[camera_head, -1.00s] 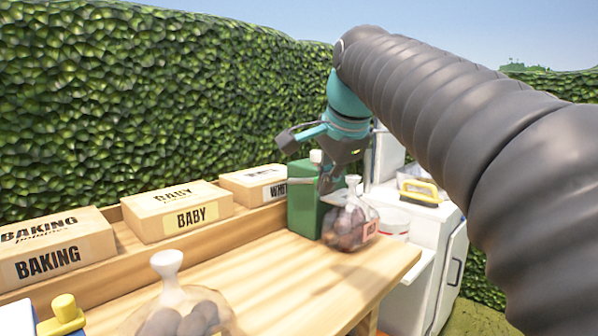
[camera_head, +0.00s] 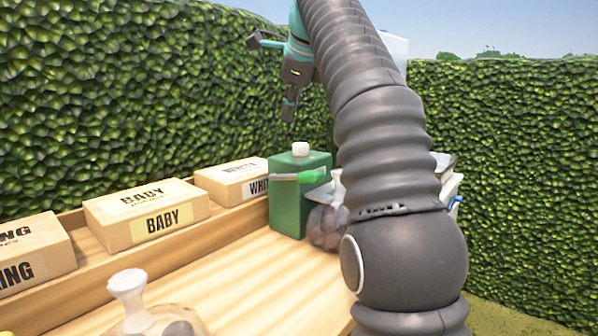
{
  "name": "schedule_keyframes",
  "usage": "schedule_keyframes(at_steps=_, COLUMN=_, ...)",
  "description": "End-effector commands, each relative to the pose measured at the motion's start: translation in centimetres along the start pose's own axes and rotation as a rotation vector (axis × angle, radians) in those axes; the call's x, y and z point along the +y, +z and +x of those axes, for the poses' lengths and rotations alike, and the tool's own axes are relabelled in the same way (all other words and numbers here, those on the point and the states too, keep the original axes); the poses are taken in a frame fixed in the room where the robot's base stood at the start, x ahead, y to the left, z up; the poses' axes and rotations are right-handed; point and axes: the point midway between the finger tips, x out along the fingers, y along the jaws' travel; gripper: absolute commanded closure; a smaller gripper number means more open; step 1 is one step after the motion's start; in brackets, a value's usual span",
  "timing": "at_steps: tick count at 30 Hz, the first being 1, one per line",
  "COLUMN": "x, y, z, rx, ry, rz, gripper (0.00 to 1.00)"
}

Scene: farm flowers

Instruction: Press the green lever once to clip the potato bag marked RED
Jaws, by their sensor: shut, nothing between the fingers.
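The green clipping machine (camera_head: 287,212) stands at the back right of the wooden table, with a white cap on top. Its bright green lever (camera_head: 312,176) sticks out to the right near the top. A clear potato bag (camera_head: 324,228) sits against the machine's right side. My arm hides much of this bag, and no red mark shows on it now. My gripper (camera_head: 288,112) is shut and empty, pointing down in the air above the machine, clear of the lever.
Cardboard boxes marked BABY (camera_head: 150,212) and WHITE (camera_head: 232,182) stand on the back ledge, with a partly cut-off box (camera_head: 32,255) at left. Another potato bag (camera_head: 150,312) is at the front. The middle of the table (camera_head: 235,270) is clear. A hedge stands behind.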

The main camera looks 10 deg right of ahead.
Motion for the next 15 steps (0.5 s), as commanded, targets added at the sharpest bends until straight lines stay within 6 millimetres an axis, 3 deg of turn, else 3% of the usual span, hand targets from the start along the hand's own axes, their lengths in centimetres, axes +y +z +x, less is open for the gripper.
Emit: schedule_keyframes(at_steps=15, x=1.4, y=-1.1, z=1.6, rx=-0.001, ry=0.002, rz=-0.004, gripper=1.0)
